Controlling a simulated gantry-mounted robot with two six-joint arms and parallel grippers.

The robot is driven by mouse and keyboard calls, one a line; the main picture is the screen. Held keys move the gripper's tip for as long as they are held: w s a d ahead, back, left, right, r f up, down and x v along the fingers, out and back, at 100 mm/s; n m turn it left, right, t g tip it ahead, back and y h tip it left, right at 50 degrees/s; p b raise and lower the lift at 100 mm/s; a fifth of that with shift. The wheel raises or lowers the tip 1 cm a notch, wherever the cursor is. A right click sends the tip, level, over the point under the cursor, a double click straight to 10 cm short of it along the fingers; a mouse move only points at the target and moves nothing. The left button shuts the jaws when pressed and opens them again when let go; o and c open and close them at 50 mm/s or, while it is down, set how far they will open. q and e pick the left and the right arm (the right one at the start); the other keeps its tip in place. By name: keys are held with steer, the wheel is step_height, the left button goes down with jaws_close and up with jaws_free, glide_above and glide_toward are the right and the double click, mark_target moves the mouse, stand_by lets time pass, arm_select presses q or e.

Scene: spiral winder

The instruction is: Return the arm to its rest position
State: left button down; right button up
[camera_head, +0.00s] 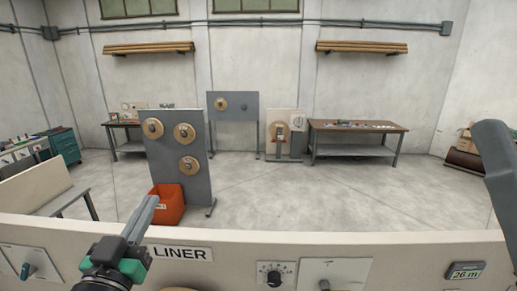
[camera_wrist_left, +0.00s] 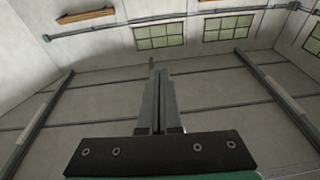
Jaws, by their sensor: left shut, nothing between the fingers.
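My left arm comes in from the lower left in the head view. Its left gripper (camera_head: 149,203) is shut and empty, with its fingers pointing up and away over the machine's front panel, left of the LINER label (camera_head: 181,253). In the left wrist view the two closed fingers of the left gripper (camera_wrist_left: 159,72) lie side by side with nothing between them, and the camera looks up toward wall and ceiling. A dark grey link at the right edge of the head view seems to be part of my right arm. The right gripper is not in view.
The cream panel (camera_head: 330,240) spans the front, with a black knob (camera_head: 274,278) and a small display (camera_head: 466,271). Beyond it stand a grey board with several reels (camera_head: 183,131), an orange bin (camera_head: 170,206) and a workbench (camera_head: 357,128). The floor at centre right is clear.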

arm_select(q)
steer(key=s+d+r+t+h, duration=0.2)
steer(key=s+r+t, duration=0.5)
steer(key=s+r, duration=1.1)
steer(key=shift+d+r+m, duration=0.3)
steer(key=shift+d+r, duration=0.1)
steer(key=shift+r, duration=0.35)
steer(key=shift+s+f, duration=0.1)
step_height(320, 180, down, 58)
steer(key=b, duration=5.8)
steer(key=shift+f, duration=0.25)
